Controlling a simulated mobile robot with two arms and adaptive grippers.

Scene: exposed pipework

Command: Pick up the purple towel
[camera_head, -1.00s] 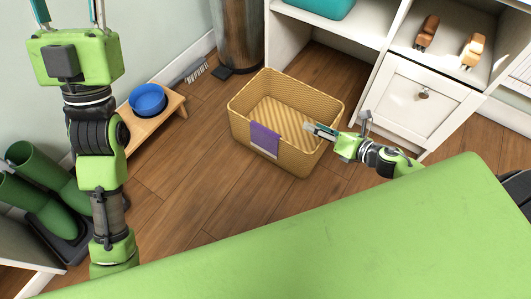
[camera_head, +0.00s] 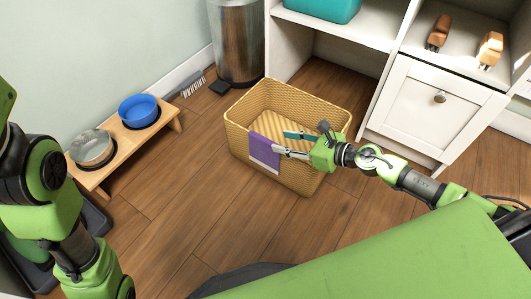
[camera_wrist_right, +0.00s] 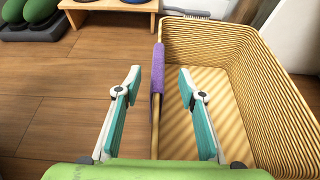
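The purple towel (camera_head: 264,150) hangs over the near-left rim of a woven yellow basket (camera_head: 318,172). In the right wrist view the towel (camera_wrist_right: 158,72) shows almost edge-on, draped over the basket's rim (camera_wrist_right: 215,25). My right gripper (camera_head: 279,143) is open at the basket. In the right wrist view its two fingers (camera_wrist_right: 160,80) stand apart, one on each side of the rim line, with the towel between and just ahead of them. No grip on the towel shows. My left arm is at the left edge of the head view, and its gripper is out of frame.
A wooden stand (camera_head: 108,160) with a blue bowl (camera_head: 138,108) and a metal bowl (camera_head: 92,147) is at the left. A metal bin (camera_head: 238,45) and a brush (camera_head: 192,85) are behind. A white cabinet (camera_head: 420,105) stands right of the basket. Wooden floor in front is clear.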

